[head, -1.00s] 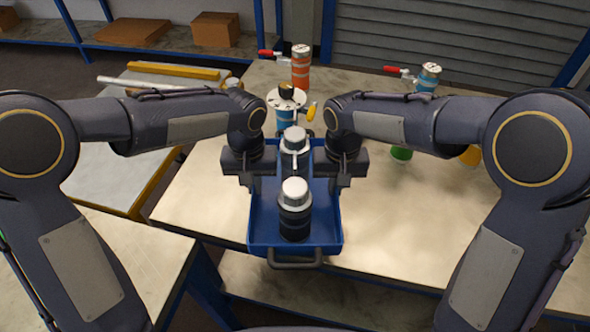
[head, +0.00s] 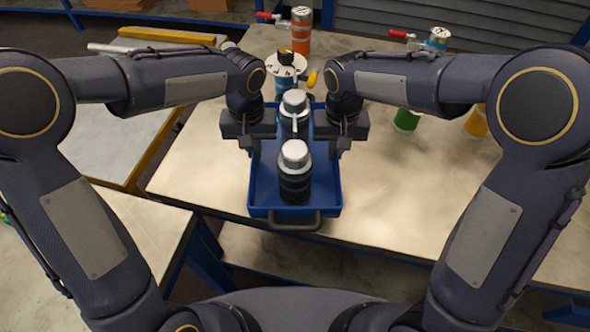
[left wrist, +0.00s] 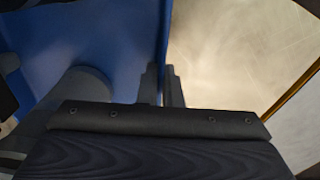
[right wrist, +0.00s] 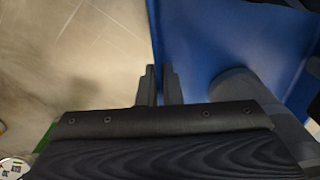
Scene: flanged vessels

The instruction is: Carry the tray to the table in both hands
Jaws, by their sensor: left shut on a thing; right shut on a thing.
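The blue tray (head: 258,190) sits over the front part of the table (head: 400,190), its near handle close to the front edge. I cannot tell whether it touches the table top. Two dark, silver-capped cylinders (head: 294,175) (head: 295,120) stand upright in it, one behind the other. My left gripper (head: 250,148) is shut on the tray's left wall. Its fingers pinch the thin blue wall in the left wrist view (left wrist: 163,85). My right gripper (head: 338,148) is shut on the right wall, also seen in the right wrist view (right wrist: 160,85). The tray looks level.
A flanged vessel (head: 280,68) with a yellow handle stands just behind the tray. An orange vessel (head: 301,32) stands further back; green (head: 406,120) and yellow (head: 476,122) ones stand at right. A lower bench (head: 110,220) is at front left.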

